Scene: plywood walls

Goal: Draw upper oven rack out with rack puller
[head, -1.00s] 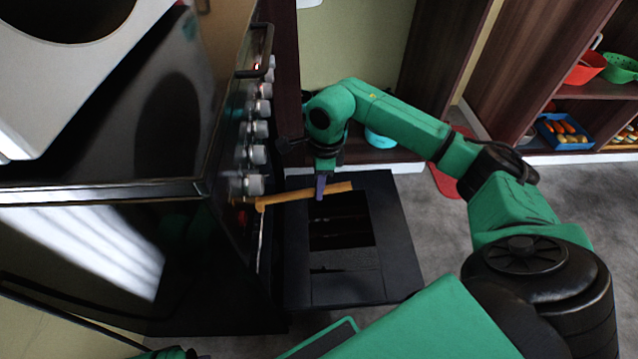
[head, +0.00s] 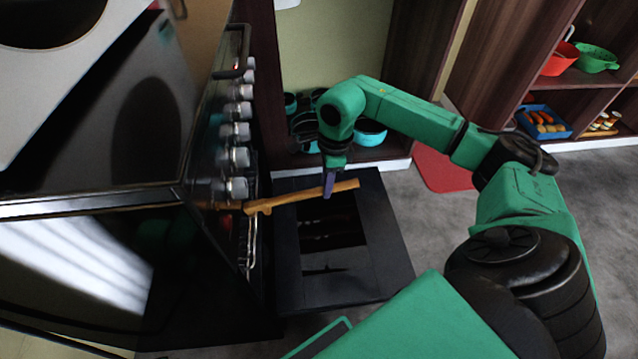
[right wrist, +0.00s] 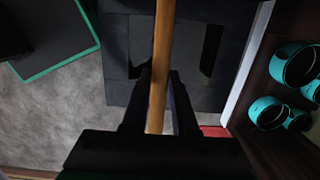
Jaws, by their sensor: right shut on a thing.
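The wooden rack puller (head: 290,197) is a long, light-brown stick. My right gripper (head: 328,190) is shut on it near its right end, above the open oven door. Its left end reaches to the oven front just below the knobs. In the right wrist view the stick (right wrist: 160,60) runs between the two fingers (right wrist: 160,110). The oven (head: 215,215) stands at left with its door (head: 375,230) folded down. A metal rack edge (head: 250,245) shows in the opening; whether the puller's tip touches it I cannot tell. My left gripper is not in view.
Knobs (head: 238,157) and a handle bar (head: 243,50) line the oven front above the puller. Teal pots (head: 370,133) stand on a low shelf behind. A shelf unit at right holds a red bowl (head: 560,60) and a blue tray (head: 543,122). Grey floor lies right of the door.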

